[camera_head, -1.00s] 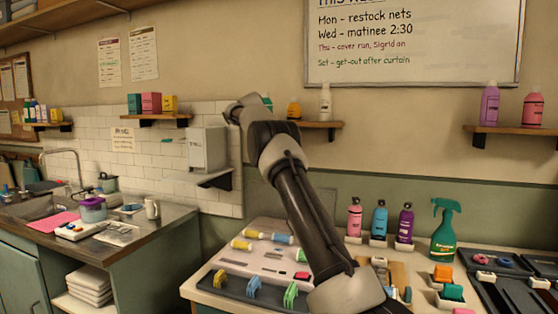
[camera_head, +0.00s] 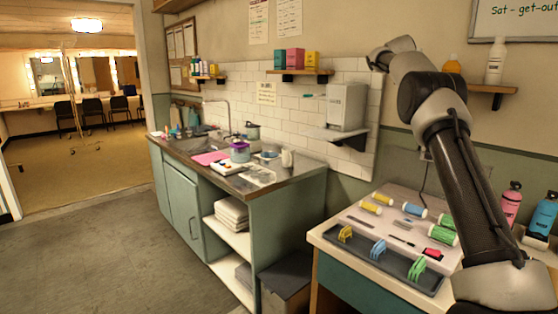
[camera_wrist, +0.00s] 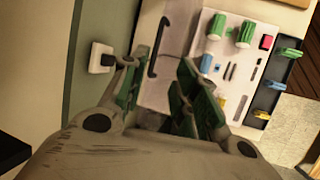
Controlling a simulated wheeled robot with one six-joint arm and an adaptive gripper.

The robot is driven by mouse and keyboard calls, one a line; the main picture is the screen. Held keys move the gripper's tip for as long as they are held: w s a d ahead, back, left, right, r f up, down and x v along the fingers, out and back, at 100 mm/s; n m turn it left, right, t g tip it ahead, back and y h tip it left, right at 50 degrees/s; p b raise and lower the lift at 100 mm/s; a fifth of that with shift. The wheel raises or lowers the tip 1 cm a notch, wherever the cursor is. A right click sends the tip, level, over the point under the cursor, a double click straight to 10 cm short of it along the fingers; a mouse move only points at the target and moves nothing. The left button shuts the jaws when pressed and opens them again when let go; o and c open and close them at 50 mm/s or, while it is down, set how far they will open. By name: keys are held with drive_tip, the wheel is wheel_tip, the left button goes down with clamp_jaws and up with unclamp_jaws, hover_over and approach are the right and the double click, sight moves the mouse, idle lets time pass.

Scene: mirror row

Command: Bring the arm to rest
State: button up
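My arm (camera_head: 455,150) rises from the lower right of the head view and bends at the elbow, with its upper end in front of the tiled wall. My gripper's fingers are not clearly visible in that view. In the wrist view, my gripper (camera_wrist: 162,88) has its two fingers apart with a gap between them. I see nothing held in the gap. Beyond the fingers lies the white work table (camera_wrist: 182,75).
The table (camera_head: 330,232) carries a dark tray (camera_head: 368,258) with coloured clips and several spools. A wall socket (camera_wrist: 101,57) is near the left finger in the wrist view. A sink counter (camera_head: 285,178) stands left of the table. Open floor (camera_head: 95,255) lies at the left.

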drive_tip(key=s+a+r+m+t+y, duration=0.1)
drive_tip(key=s+a+r, duration=0.1)
drive_tip(key=s+a, duration=0.35)
drive_tip(key=s+a+r+m+t, duration=0.1)
drive_tip(key=s+a+r, duration=0.15)
drive_tip(key=s, duration=0.55)
drive_tip(key=s+a+r+m+t+y, duration=0.1)
drive_tip(key=s+a+r, duration=0.2)
drive_tip(key=s, duration=0.4)
drive_tip(key=s+a+f+m+t+y, duration=0.1)
drive_tip(key=s+a+f, duration=0.3)
drive_tip(key=s+f, duration=0.4)
drive_tip(key=s+a+f+m+t+y, duration=0.1)
drive_tip(key=s+a+f, duration=0.3)
drive_tip(key=s+f, duration=0.5)
drive_tip(key=s+m, duration=0.1)
drive_tip(key=s, duration=0.7)
drive_tip(key=shift+a+m+t+y, duration=0.25)
drive_tip(key=shift+m+t+y, duration=0.15)
drive_tip(key=shift+r, duration=0.1)
